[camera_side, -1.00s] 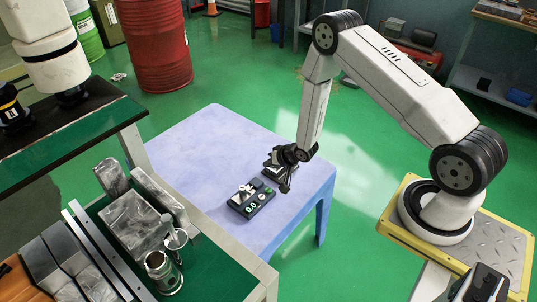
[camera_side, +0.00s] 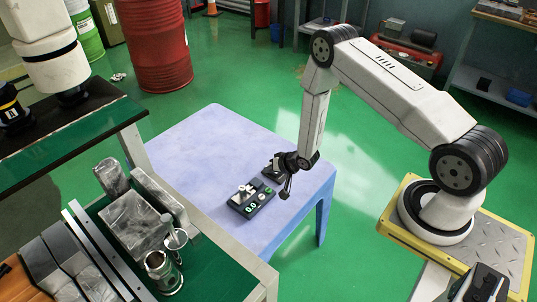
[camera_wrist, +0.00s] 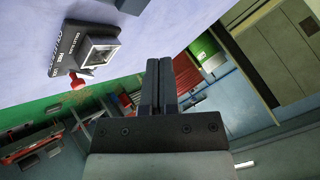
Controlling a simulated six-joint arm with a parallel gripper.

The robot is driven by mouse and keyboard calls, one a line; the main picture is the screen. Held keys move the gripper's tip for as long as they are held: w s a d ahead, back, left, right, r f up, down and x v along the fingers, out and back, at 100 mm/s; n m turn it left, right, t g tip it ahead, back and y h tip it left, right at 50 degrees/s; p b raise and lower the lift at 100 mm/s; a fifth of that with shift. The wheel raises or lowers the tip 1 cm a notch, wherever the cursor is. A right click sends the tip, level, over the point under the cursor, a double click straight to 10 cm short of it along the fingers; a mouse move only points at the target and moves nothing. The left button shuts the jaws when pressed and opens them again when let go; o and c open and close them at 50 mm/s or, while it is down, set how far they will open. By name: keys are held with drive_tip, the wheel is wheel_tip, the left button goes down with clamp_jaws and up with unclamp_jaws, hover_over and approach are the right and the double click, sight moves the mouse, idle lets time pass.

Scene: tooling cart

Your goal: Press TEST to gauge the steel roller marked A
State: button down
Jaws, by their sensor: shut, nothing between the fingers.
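A dark gauge box (camera_side: 252,205) with a green-lit readout sits on the pale blue table (camera_side: 190,150) in the side view. The readout looks like 0.0, and small round buttons (camera_side: 267,190) are to its right. Pale metal parts (camera_side: 244,190) sit on top of the box; I cannot make out a roller or an A mark. My gripper (camera_side: 285,194) is shut and empty, tilted downward just right of the gauge box. It appears apart from the buttons.
A second dark block (camera_side: 271,168) stands behind the gauge, partly hidden by my wrist. The wrist view shows a dark block (camera_wrist: 92,48) with a square opening, white lettering and a red knob (camera_wrist: 78,82). A cart with metal parts (camera_side: 130,222) is at the left.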

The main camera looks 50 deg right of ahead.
sight(270, 191)
drive_tip(key=shift+f, duration=3.85)
drive_tip(key=shift+f, duration=0.85)
drive_tip(key=shift+r, duration=0.15)
idle(0.3)
drive_tip(key=shift+r, duration=0.7)
drive_tip(key=shift+r, duration=2.5)
